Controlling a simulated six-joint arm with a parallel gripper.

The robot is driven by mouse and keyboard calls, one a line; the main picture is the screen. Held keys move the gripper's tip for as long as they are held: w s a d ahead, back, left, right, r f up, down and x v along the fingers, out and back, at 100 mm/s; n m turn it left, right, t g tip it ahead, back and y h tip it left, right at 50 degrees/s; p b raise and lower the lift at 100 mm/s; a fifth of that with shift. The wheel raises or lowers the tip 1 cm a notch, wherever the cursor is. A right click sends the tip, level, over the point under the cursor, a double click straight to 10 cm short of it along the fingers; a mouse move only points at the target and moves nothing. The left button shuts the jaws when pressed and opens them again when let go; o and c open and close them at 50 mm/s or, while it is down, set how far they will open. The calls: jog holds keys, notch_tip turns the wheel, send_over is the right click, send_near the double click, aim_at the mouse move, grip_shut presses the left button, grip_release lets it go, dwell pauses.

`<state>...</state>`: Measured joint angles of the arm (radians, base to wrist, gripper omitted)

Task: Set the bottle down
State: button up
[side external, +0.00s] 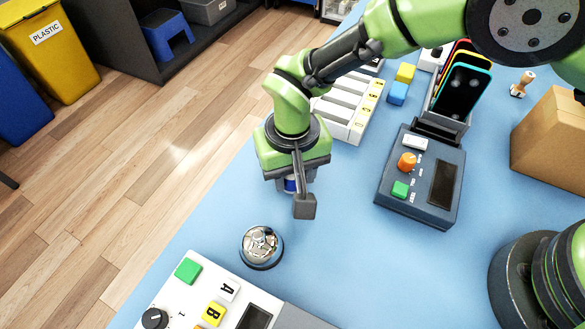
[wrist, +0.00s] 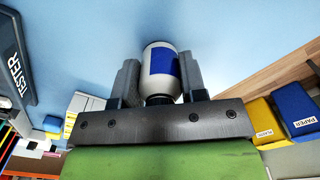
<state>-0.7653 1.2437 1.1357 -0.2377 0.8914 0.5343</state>
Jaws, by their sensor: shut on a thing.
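The bottle is white with a blue label and a dark cap end, and it shows between the fingers in the wrist view (wrist: 162,65). My gripper (wrist: 160,80) is shut on it, one finger on each side. In the side external view, my gripper (side external: 300,195) hangs over the blue table (side external: 335,250), and only a small blue and white part of the bottle (side external: 291,184) shows behind a finger. I cannot tell whether the bottle touches the table.
A round metal-topped dark device (side external: 261,246) is just below my gripper in the picture. A white panel with buttons (side external: 195,295) is at the front. A dark tester box (side external: 420,178) stands right, and a white slotted rack (side external: 348,108) behind. Blue table between them is clear.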

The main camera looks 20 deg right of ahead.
jog(key=o, duration=0.9)
jog(key=shift+f, duration=0.1)
notch_tip(320, 180, up, 12)
jog(key=shift+r, duration=0.15)
